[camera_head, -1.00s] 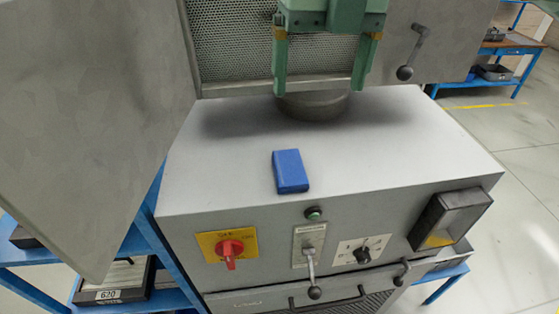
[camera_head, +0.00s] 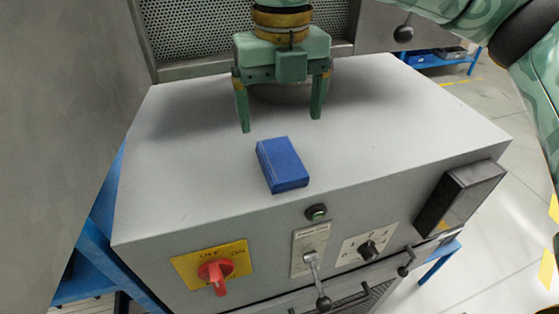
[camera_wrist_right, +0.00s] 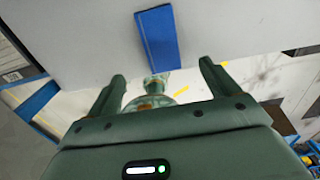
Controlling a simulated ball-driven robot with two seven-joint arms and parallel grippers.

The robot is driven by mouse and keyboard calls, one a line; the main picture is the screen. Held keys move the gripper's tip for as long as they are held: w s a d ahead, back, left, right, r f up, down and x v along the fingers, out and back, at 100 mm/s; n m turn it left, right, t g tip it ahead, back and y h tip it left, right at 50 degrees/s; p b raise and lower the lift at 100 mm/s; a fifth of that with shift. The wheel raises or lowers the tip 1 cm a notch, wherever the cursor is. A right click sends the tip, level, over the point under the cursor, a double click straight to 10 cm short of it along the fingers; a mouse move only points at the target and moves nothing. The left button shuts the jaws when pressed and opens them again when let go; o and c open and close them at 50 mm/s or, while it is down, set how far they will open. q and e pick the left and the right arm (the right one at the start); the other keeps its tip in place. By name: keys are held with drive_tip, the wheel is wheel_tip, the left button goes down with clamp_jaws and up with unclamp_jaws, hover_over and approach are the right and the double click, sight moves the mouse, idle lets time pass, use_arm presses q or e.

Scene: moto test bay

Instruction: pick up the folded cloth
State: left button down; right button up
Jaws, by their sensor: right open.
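The folded cloth (camera_head: 282,164) is a blue rectangular block lying flat on the grey top of the machine, near its front edge. It also shows at the top of the right wrist view (camera_wrist_right: 158,38). My right gripper (camera_head: 281,124) is green, with its fingers spread and nothing between them. In the head view its fingertips are just behind and above the cloth, apart from it. In the wrist view the fingers (camera_wrist_right: 165,80) point toward the cloth, which lies between their lines. My left gripper is not in view.
The machine top (camera_head: 400,115) is otherwise clear around the cloth. Its front panel has a red switch (camera_head: 215,273), levers and a dark box (camera_head: 460,198). A perforated panel (camera_head: 200,35) stands behind my gripper. A large grey panel (camera_head: 70,90) fills the left side.

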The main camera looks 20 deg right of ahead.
sight(280, 158)
wheel_tip(280, 158, down, 4)
drive_tip(key=shift+w+a+r, duration=0.1)
drive_tip(key=f, duration=0.1)
drive_tip(key=f+p, duration=0.1)
drive_tip(key=f, duration=0.1)
drive_tip(key=f+p, duration=0.1)
drive_tip(key=f, duration=0.1)
drive_tip(key=shift+w+f, duration=0.1)
drive_tip(key=shift+w, duration=0.2)
drive_tip(key=shift+f, duration=0.15)
drive_tip(key=c, duration=1.1)
